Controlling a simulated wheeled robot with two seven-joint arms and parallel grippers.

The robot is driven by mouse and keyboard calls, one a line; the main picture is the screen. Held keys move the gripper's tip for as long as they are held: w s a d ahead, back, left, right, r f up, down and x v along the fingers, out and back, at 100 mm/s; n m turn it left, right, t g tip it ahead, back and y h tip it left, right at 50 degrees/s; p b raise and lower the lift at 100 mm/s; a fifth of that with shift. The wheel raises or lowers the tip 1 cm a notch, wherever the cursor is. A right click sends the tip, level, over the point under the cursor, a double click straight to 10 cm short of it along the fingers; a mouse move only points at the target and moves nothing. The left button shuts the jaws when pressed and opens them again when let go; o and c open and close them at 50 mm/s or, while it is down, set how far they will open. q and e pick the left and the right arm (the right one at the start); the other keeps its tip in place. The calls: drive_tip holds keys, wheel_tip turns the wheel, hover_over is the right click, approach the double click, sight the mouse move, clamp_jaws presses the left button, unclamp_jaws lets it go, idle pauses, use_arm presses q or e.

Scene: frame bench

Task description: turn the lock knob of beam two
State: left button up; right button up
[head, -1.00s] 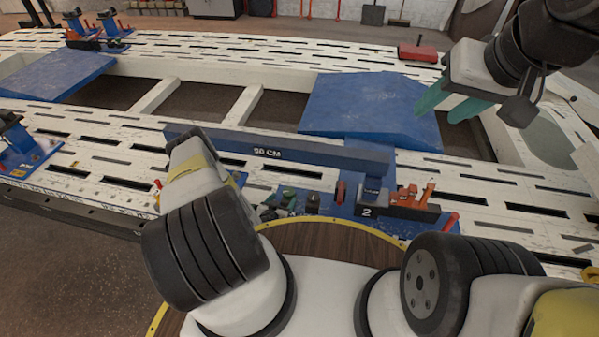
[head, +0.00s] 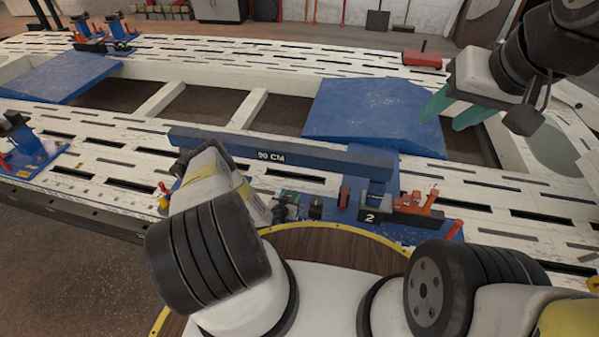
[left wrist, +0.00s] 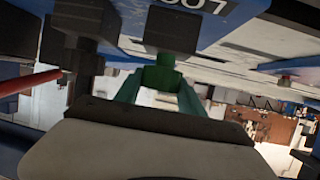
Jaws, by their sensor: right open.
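Beam two is the long blue beam marked 90 CM (head: 325,163), lying across the slotted white bench. Its right end is by a black block marked 2 (head: 371,217). A small black knob-like part (head: 316,207) and a red upright part (head: 345,196) stand just in front of the beam; I cannot tell which is the lock knob. My left gripper (head: 287,204) is low in front of the beam, left of the black part, mostly hidden by my wrist. The left wrist view shows its green fingers (left wrist: 161,78) below a dark block (left wrist: 172,28); contact and opening are unclear. My right gripper (head: 446,112) is open and empty, above the right side.
Orange-red clamp parts (head: 424,202) and a red handle (head: 453,229) stand right of the block. A blue sloped plate (head: 370,112) lies behind the beam. Other blue fixtures are at the left edge (head: 22,150) and far left (head: 105,32). A red box (head: 422,58) sits far back.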

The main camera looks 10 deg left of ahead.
use_arm(q)
drive_tip(key=c, duration=0.7)
drive_tip(key=m+h, duration=0.2)
drive_tip(key=shift+w+h, duration=0.1)
drive_tip(key=shift+h, duration=0.2)
drive_tip(key=shift+m+g+h, duration=0.8)
drive_tip(key=shift+m+h, duration=0.5)
drive_tip(key=o, duration=1.4)
drive_tip(key=shift+c, duration=0.2)
drive_tip(key=v, duration=0.8)
